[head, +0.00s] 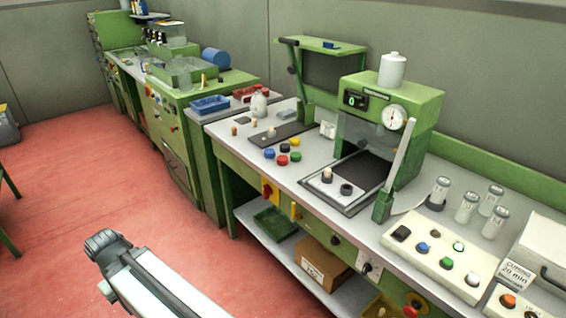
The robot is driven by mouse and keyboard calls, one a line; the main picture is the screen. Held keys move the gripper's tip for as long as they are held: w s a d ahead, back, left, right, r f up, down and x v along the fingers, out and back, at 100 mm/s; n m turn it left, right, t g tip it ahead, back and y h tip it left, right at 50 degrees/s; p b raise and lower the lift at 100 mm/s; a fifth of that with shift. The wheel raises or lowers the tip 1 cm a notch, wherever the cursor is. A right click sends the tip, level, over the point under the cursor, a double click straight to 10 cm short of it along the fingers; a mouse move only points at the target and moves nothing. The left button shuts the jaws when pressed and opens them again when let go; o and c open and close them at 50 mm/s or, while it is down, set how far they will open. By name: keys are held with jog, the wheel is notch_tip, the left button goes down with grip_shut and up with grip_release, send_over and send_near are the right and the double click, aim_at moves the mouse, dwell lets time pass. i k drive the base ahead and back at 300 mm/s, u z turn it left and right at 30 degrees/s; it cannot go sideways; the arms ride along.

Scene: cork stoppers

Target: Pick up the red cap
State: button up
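The red cap (284,147) is a small round piece lying on the grey-white workbench top (245,140). My arm shows at the bottom left, over the red floor and well apart from the bench. I see no gripper fingers in the head view.
A dark mat (282,132) lies behind the caps. A green press (390,115) with a gauge stands to their right, with a tray (335,205) in front. A blue bin (209,104) stands to the left. The red floor (60,190) at left is mostly clear.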

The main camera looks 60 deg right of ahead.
aim_at(282, 160)
jog(key=z, duration=0.1)
jog(key=i, duration=1)
jog(key=u, duration=0.05)
